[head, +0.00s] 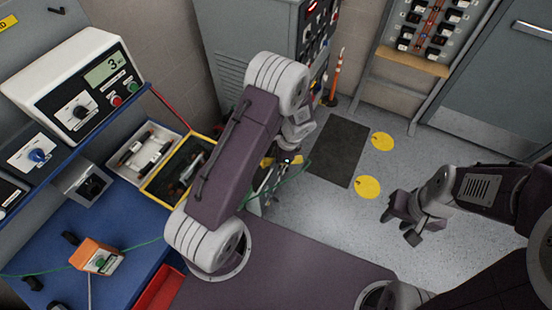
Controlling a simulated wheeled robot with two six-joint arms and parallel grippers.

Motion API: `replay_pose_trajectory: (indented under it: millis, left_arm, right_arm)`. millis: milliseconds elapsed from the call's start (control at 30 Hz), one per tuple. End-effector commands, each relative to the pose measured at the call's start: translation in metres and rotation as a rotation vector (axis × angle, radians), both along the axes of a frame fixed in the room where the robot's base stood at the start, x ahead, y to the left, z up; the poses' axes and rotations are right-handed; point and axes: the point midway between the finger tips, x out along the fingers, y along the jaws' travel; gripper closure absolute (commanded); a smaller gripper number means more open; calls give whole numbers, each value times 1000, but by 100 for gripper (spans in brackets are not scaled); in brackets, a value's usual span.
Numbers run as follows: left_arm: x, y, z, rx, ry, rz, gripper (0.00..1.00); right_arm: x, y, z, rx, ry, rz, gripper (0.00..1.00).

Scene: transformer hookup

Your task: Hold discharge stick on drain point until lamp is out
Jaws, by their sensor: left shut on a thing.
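My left gripper (287,161) is mostly hidden behind its own forearm, low in front of the grey cabinet (238,45). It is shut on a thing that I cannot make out. A green lead (296,172) shows beside it. An orange stick with pale bands (338,76) stands upright to the right of the cabinet, apart from both grippers. I cannot tell whether it is the discharge stick. The drain point is not clearly seen. My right gripper (398,226) is open and empty over the floor at right.
The blue bench (128,215) at left holds an orange box (97,257) and open trays (143,185). A white meter (75,85) stands on the shelf above. A dark mat (339,150) and two yellow discs (368,187) lie on the floor, otherwise clear. A door (500,90) is at right.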

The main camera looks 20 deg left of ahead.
Motion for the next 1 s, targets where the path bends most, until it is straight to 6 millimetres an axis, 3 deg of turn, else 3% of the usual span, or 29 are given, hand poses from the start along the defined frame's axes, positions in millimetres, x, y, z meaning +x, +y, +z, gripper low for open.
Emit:
replay_pose_trajectory:
  millis: [1000]
  left_arm:
    - [-3,6,0,0,0,0,100]
  right_arm:
    - [0,0,-2,0,0,0,64]
